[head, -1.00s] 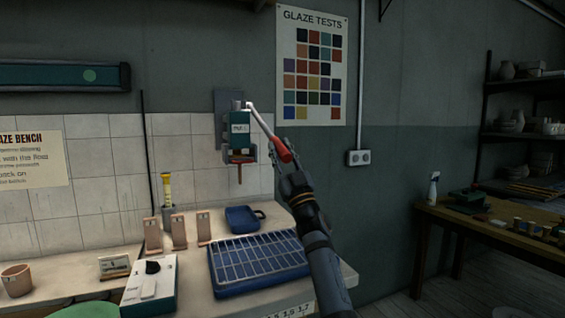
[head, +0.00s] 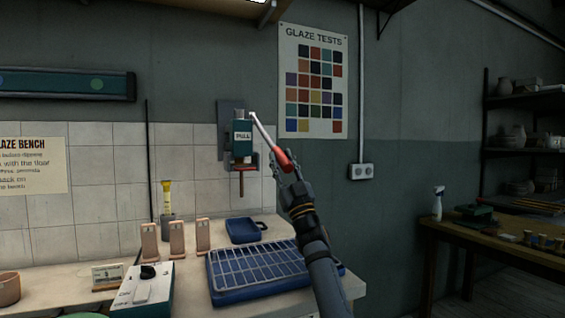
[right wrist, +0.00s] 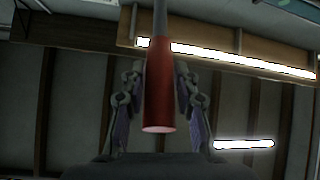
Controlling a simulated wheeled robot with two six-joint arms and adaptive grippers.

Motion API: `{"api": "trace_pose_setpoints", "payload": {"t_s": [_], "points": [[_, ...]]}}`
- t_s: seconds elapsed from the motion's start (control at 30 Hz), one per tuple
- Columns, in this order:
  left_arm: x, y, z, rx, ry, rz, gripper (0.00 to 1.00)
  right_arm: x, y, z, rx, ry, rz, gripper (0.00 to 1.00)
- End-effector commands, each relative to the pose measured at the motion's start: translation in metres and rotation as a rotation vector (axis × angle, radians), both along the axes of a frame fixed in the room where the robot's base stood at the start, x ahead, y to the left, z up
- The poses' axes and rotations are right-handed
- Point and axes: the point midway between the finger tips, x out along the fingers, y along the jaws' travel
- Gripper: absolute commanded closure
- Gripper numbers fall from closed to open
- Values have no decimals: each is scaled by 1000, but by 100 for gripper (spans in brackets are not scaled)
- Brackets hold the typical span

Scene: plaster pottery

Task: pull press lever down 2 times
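The press (head: 242,137) is a small green wall unit labelled PULL, with a brown part below it. Its lever (head: 263,131) is a thin pale rod with a red handle, slanting down to the right from the top of the unit. My right gripper (head: 286,164) is at the red handle's lower end. In the right wrist view the red handle (right wrist: 160,95) runs between the two fingers, and they appear closed on it. The handle's free end points back toward the palm. My left gripper is not in view.
Below the press, the bench holds a blue tray with a rack (head: 262,267), a blue pan (head: 243,230), several upright tiles (head: 176,239) and a control box (head: 142,288). A wall outlet (head: 361,171) is at right. A wooden table (head: 500,236) stands further right.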

Motion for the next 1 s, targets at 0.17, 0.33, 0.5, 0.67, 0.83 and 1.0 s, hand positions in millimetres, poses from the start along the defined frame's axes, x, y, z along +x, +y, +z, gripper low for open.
{"api": "trace_pose_setpoints", "payload": {"t_s": [0.17,0.33,0.5,0.67,0.83,1.0], "points": [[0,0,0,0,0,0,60,-1,0,1,0,-2,0,50],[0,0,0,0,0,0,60,-1,0,2,1,-4,1,50],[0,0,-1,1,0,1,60,-5,-2,-5,1,-3,1,50],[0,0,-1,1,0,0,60,-22,-11,-29,2,-3,-1,50],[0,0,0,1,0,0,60,-47,-22,-61,1,-2,0,50],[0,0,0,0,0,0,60,-64,-30,-83,1,-2,0,50]]}}
